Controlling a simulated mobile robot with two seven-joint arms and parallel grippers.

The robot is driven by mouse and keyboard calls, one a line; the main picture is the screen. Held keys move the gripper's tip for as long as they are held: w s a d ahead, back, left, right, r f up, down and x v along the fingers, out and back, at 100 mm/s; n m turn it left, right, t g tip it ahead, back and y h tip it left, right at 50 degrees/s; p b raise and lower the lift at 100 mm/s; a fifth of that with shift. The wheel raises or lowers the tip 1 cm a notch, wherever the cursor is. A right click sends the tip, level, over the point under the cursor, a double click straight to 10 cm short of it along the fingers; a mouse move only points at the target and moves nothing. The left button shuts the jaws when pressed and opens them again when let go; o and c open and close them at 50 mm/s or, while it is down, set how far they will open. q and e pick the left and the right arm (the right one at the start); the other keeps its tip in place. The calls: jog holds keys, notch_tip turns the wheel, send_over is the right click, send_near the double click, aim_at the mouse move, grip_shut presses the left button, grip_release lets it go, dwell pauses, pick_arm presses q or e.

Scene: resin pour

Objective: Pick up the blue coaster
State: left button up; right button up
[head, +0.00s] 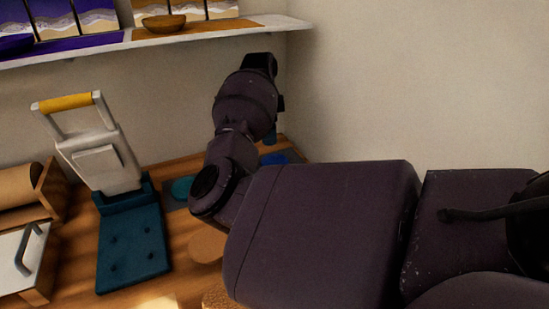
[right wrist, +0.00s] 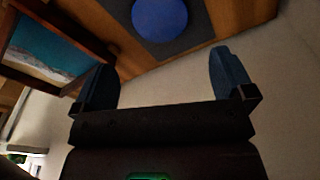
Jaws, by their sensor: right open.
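The blue coaster (head: 273,159) lies on a dark mat on the wooden worktop in the head view, partly hidden behind my right arm. In the right wrist view the blue disc of the coaster (right wrist: 160,18) is at the top, on the dark grey mat (right wrist: 195,32). My right gripper (right wrist: 166,62) is open and empty. Its two blue fingers are apart, and the coaster shows beyond them, between their lines and not touched. In the head view my right arm hides most of that gripper. My left gripper is in neither view.
A teal coaster (head: 181,188) lies left of my arm. A teal padded press with a yellow handle (head: 66,102) stands further left. A white shelf (head: 200,36) with a wooden bowl (head: 164,23) runs above. A wood-framed wave picture (right wrist: 52,48) is close to the left finger.

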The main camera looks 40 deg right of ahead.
jog(key=f, duration=0.1)
jog(key=f+b, duration=0.1)
jog(key=f, duration=0.3)
jog(key=shift+s+d+f, duration=0.2)
jog(key=shift+s, duration=0.05)
jog(key=shift+f+b, duration=0.3)
jog(key=f, duration=0.1)
jog(key=f+b, duration=0.1)
jog(key=f, duration=0.2)
jog(key=shift+s+d+f+b, duration=0.2)
jog(key=shift+d+b, duration=0.1)
jog(key=shift+d, duration=0.05)
jog(key=shift+f, duration=0.25)
jog(key=shift+r, duration=0.2)
jog(key=c, duration=0.5)
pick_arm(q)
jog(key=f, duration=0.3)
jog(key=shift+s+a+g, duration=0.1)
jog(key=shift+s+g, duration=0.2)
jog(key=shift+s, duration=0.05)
pick_arm(e)
jog(key=shift+c, duration=0.9)
jog(key=shift+r, duration=0.1)
